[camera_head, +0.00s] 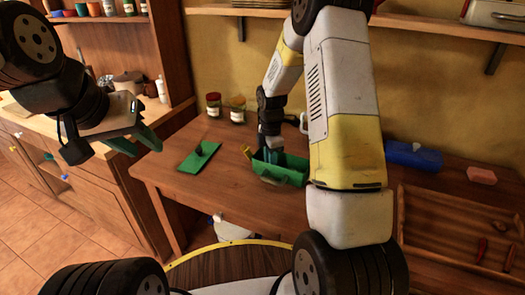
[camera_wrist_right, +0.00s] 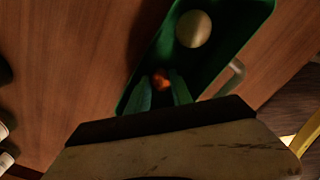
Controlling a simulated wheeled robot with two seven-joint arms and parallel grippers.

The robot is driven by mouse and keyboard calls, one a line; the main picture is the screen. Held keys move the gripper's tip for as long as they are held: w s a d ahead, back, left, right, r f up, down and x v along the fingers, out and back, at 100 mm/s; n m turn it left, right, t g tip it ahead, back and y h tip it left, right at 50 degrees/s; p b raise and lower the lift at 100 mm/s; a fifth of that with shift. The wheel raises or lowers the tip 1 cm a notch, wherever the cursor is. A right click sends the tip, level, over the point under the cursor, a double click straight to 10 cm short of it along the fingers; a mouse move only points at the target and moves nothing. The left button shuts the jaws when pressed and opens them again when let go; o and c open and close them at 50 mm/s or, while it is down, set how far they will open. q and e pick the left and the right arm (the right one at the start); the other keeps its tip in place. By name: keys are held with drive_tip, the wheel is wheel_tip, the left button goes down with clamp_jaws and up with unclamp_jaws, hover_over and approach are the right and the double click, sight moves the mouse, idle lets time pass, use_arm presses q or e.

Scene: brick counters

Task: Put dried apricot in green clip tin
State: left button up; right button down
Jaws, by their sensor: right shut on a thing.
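The green clip tin (camera_head: 292,178) stands open on the wooden counter, and it also fills the upper middle of the right wrist view (camera_wrist_right: 226,45). My right gripper (camera_head: 270,156) reaches down into its left end. In the right wrist view, the gripper's fingers (camera_wrist_right: 162,88) are shut on the small orange dried apricot (camera_wrist_right: 160,78), inside the tin's outline. Whether the apricot touches the tin's floor cannot be told. A pale round thing (camera_wrist_right: 193,28) lies in the tin. My left gripper (camera_head: 136,143) is open and empty, away at the left.
Two jars (camera_head: 238,109) stand behind. A blue box (camera_head: 413,156) and a pink block (camera_head: 481,175) are at right, near a wooden tray (camera_head: 440,215) holding red items.

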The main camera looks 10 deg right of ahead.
drive_tip(key=shift+f, duration=0.1)
drive_tip(key=c, duration=1.4)
unclamp_jaws()
drive_tip(key=s+r+m+t, duration=0.1)
drive_tip(key=s+r+m, duration=0.15)
drive_tip(key=r, duration=0.75)
drive_tip(key=s+r+m+t, duration=0.1)
drive_tip(key=s+r+m, duration=0.15)
drive_tip(key=r, duration=0.85)
drive_tip(key=s+r+m+t+y, duration=0.1)
drive_tip(key=s+r+m+t, duration=0.1)
drive_tip(key=s+m, duration=0.5)
drive_tip(key=s+a+r+m+t+y, duration=0.1)
drive_tip(key=s+r+m, duration=0.4)
drive_tip(key=s, duration=0.7)
drive_tip(key=shift+s+a+r+m+t, duration=0.35)
drive_tip(key=shift+m+t, duration=0.25)
drive_tip(key=shift+m, duration=0.5)
